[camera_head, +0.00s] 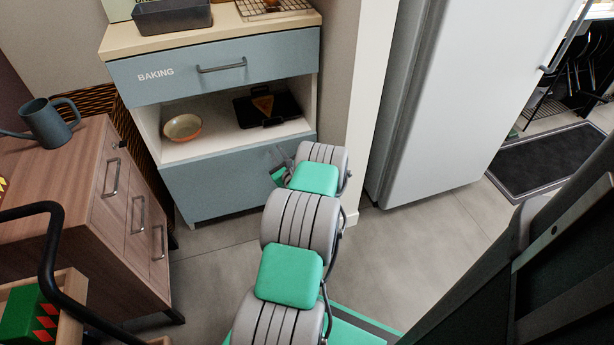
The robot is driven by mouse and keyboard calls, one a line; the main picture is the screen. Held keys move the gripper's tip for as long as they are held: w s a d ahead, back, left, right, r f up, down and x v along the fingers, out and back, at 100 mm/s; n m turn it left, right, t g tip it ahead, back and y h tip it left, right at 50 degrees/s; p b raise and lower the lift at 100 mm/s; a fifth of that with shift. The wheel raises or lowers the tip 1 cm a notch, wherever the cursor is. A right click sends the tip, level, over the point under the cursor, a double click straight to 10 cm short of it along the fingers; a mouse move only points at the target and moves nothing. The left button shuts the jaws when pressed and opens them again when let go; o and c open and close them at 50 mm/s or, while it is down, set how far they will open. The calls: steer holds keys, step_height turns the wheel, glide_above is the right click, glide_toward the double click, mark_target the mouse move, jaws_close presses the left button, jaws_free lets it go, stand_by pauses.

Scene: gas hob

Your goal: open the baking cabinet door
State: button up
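The baking cabinet (140,90) stands at the back left with a cream top and blue-grey fronts. Its upper drawer (285,55) bears the word BAKING and a grey bar handle (222,66); it is shut. Below is an open shelf. The lower door (215,185) is a plain blue-grey panel and looks shut. No handle shows clearly on it. My arm reaches from the bottom of the view to the door's upper right part. My gripper (280,166) is small and partly hidden by my wrist there. I cannot tell whether it touches the door or whether its fingers are apart.
A bowl (182,127) and a black tray (266,110) sit on the open shelf. A wooden drawer unit (90,205) with a watering can (48,122) stands left. A white fridge (450,100) stands right. The grey floor (215,265) before the cabinet is clear.

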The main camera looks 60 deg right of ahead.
steer(key=s+d+f+m+g+h+b, duration=0.2)
steer(key=s+d+f+m+g+h, duration=0.15)
steer(key=s+f+m, duration=0.7)
steer(key=w+d+n, duration=0.1)
steer(key=d, duration=0.1)
steer(key=w+d+r+n+b, duration=0.1)
steer(key=d, duration=0.1)
steer(key=w+d+r+n+h+b, duration=0.1)
steer(key=d, duration=0.1)
steer(key=shift+d+r, duration=0.1)
steer(key=shift+d, duration=0.1)
jaws_close()
stand_by(0.4)
